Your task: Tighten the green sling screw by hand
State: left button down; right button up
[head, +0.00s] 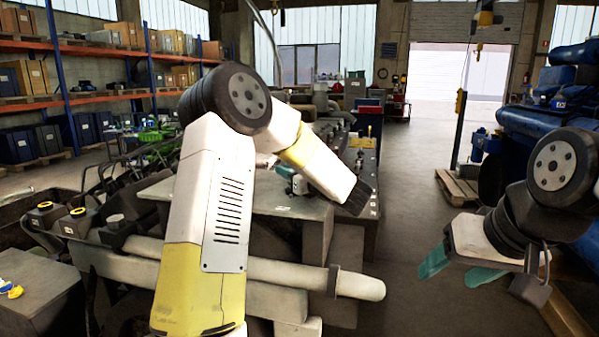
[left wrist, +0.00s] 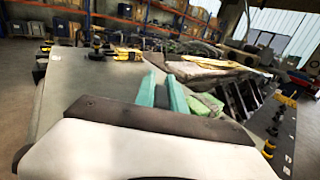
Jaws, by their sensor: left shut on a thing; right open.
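My left gripper (head: 288,174) is mostly behind its own white forearm in the head view, over the grey bench. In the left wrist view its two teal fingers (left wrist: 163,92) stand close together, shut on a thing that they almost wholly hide. A pale green piece (left wrist: 208,106) shows just right of the fingers; I cannot make out the screw's head or thread. My right gripper (head: 461,268) hangs at the right of the head view, its teal fingers apart and empty, far from the bench.
The grey bench top (head: 265,205) lies under my left arm, with pipes (head: 300,277) along its front. Black and yellow caps (head: 78,213) stand at the left. A blue engine (head: 545,125) stands at the right. The floor (head: 420,215) between is clear.

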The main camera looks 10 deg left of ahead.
pick_arm(q)
jog(key=shift+m+t+h, duration=0.4)
jog(key=shift+t, duration=0.1)
